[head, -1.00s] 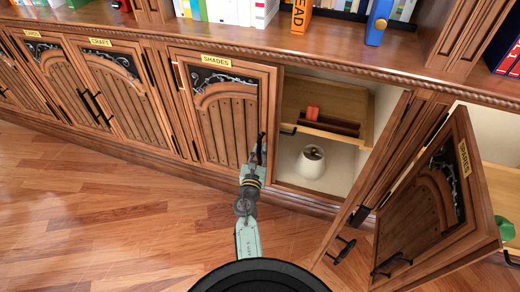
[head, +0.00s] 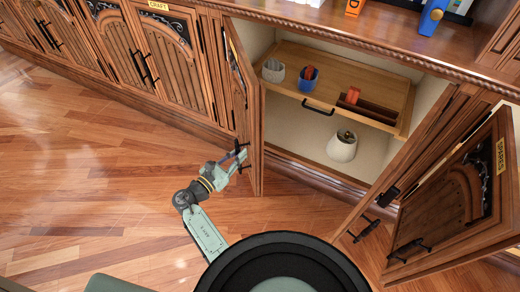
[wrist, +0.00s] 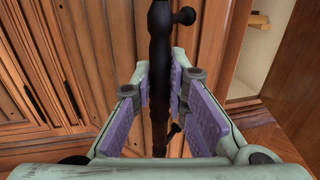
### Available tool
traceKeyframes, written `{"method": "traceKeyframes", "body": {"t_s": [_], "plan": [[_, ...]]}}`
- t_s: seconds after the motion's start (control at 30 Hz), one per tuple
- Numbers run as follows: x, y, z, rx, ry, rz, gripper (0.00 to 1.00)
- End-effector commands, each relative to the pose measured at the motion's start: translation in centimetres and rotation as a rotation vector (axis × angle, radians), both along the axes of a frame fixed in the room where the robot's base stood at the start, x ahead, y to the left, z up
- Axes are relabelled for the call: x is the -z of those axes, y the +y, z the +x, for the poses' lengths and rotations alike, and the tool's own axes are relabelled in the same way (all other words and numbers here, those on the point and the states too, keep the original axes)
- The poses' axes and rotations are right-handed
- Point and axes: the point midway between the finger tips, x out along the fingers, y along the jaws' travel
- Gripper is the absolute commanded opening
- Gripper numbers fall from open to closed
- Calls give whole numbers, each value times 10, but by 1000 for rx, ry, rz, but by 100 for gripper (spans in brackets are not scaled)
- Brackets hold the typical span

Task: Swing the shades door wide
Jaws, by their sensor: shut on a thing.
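The shades door (head: 254,130) stands swung out from the cabinet front, seen steeply from its edge side in the head view. Its hinge side is at the left of the opening. My gripper (head: 236,160) is at the door's outer face, shut on its black bar handle (wrist: 160,50). In the wrist view the upright handle runs between the purple finger pads, and the wooden door panel (wrist: 95,45) fills the left. The door's label is too foreshortened to read.
The open cabinet holds a wooden drawer (head: 335,72) with a grey cup (head: 273,71), a blue cup (head: 308,80) and a red block (head: 352,95). A white lampshade (head: 342,147) sits below. Another open door (head: 445,205) juts out at right. Floor (head: 90,170) at left is clear.

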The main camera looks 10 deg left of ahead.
Motion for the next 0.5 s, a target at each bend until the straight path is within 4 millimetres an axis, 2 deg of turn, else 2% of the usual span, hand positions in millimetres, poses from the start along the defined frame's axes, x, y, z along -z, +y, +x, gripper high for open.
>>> {"method": "traceKeyframes", "body": {"t_s": [0.03, 0.2, 0.5], "plan": [[-1, 13, -2, -9, -2, 0, 0], [-1, 36, -10, -7, -2, 0, 0], [-1, 52, -14, -4, 0, 1, 0]]}}
